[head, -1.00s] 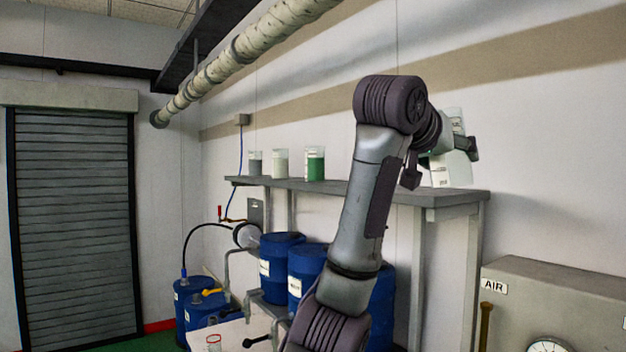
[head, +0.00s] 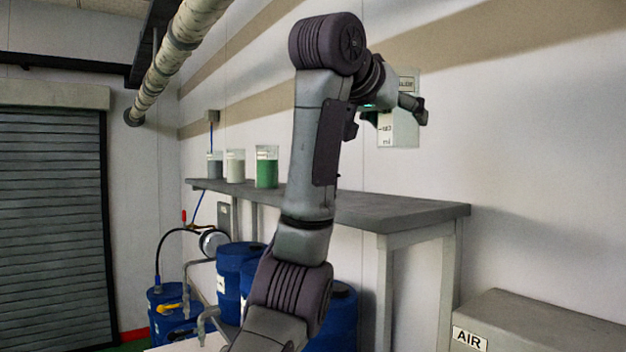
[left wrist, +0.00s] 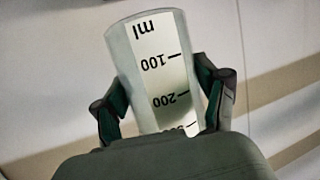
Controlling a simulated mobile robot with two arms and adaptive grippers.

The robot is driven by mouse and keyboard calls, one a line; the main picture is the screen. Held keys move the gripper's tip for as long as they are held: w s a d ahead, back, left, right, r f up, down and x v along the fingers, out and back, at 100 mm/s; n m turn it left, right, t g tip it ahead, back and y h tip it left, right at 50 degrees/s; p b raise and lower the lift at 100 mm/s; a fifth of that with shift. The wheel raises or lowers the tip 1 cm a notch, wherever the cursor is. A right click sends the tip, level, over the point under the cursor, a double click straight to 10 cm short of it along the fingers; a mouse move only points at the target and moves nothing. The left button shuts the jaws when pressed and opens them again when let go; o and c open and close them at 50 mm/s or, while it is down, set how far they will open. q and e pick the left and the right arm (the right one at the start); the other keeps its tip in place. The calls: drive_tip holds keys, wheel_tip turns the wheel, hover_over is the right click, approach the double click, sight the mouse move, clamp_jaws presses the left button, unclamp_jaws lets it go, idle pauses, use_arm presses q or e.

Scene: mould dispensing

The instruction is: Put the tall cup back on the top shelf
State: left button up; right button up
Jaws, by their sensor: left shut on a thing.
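The tall cup (head: 398,130) is a pale, clear measuring cup with printed marks. In the head view it is upright in the air above the right part of the grey top shelf (head: 400,208), with a gap below it. My left gripper (head: 396,104) is shut on the tall cup. In the left wrist view the cup (left wrist: 158,70) shows marks for 100 and 200 ml, between the two fingers of the left gripper (left wrist: 165,95). My right gripper is out of view.
Three smaller cups stand on the shelf's left part: a grey one (head: 215,165), a whitish one (head: 235,166) and a green one (head: 267,168). The shelf's right part looks clear. Blue drums (head: 238,270) stand below. A grey box marked AIR (head: 540,310) is at lower right.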

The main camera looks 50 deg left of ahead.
use_arm(q)
drive_tip(key=a+f+p, duration=0.1)
drive_tip(key=a+f, duration=0.1)
drive_tip(key=a, duration=0.1)
drive_tip(key=w+a+f+p, duration=0.1)
drive_tip(key=a+f, duration=0.1)
drive_tip(key=a, duration=0.2)
drive_tip(key=w+a+f+p, duration=0.1)
drive_tip(key=a+f, duration=0.1)
drive_tip(key=a, duration=0.1)
drive_tip(key=shift+a, duration=0.15)
drive_tip(key=shift+a+f, duration=0.1)
drive_tip(key=shift+f, duration=0.05)
drive_tip(key=shift+s+f, duration=0.1)
drive_tip(key=shift+f, duration=0.2)
drive_tip(key=shift+d+f+p, duration=0.15)
drive_tip(key=shift+f+p, duration=0.05)
drive_tip(key=shift+f, duration=0.3)
drive_tip(key=shift+d+f+p, duration=0.15)
drive_tip(key=shift+f+p, duration=0.05)
drive_tip(key=shift+f, duration=0.3)
drive_tip(key=shift+a+f, duration=0.25)
drive_tip(key=shift+f, duration=0.4)
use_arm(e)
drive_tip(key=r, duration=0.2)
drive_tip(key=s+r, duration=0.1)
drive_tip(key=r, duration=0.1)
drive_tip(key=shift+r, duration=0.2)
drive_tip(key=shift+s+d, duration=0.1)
